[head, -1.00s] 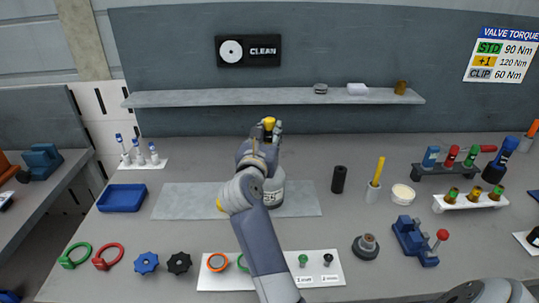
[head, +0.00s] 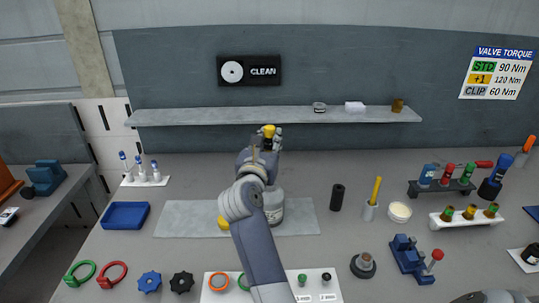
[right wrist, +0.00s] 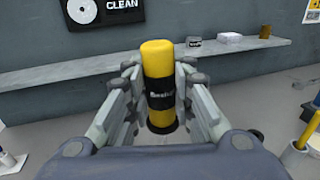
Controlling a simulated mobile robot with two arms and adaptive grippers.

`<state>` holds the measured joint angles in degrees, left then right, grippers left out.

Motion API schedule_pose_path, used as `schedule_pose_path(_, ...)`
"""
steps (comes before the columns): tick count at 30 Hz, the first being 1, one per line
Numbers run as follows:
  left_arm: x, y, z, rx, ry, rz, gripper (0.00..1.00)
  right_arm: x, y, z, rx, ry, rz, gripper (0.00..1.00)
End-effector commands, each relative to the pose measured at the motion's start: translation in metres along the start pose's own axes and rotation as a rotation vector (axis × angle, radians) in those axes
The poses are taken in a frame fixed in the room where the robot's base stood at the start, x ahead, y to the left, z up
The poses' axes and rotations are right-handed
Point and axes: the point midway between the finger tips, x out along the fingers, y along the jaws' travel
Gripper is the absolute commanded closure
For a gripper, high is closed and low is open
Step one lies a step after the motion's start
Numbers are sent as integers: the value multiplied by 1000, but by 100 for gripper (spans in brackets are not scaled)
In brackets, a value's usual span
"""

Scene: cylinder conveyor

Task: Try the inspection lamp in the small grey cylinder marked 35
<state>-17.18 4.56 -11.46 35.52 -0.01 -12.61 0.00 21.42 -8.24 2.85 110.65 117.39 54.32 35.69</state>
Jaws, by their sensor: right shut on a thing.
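My right gripper (head: 267,140) is shut on a yellow lamp (head: 268,131) with a black band. The right wrist view shows this lamp (right wrist: 157,75) upright between the fingers of my right gripper (right wrist: 158,92). In the head view, a grey cylinder (head: 274,210) stands on a pale mat (head: 185,220), partly hidden behind my right forearm. The gripper and lamp appear above and behind its top in the picture; the exact gap cannot be told. No mark 35 can be read. My left gripper is not in view.
A blue tray (head: 125,216) lies left of the mat. A black cylinder (head: 337,197) and a cup with a yellow stick (head: 370,210) stand to the right. A shelf (head: 230,116) runs along the back wall. Handwheels and a white board (head: 318,292) lie in front.

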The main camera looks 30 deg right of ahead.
Motion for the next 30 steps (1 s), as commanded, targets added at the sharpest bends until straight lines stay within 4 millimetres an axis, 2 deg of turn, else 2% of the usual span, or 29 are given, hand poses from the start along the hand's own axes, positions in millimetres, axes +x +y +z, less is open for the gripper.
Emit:
schedule_pose_path(1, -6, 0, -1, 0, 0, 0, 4, 0, 0, 7, 1, -1, 0, 100)
schedule_pose_path(24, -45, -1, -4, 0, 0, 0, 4, 0, 0, 53, 1, -1, 1, 100)
schedule_pose_path(30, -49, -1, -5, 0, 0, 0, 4, 0, 0, 57, 0, -1, 1, 100)
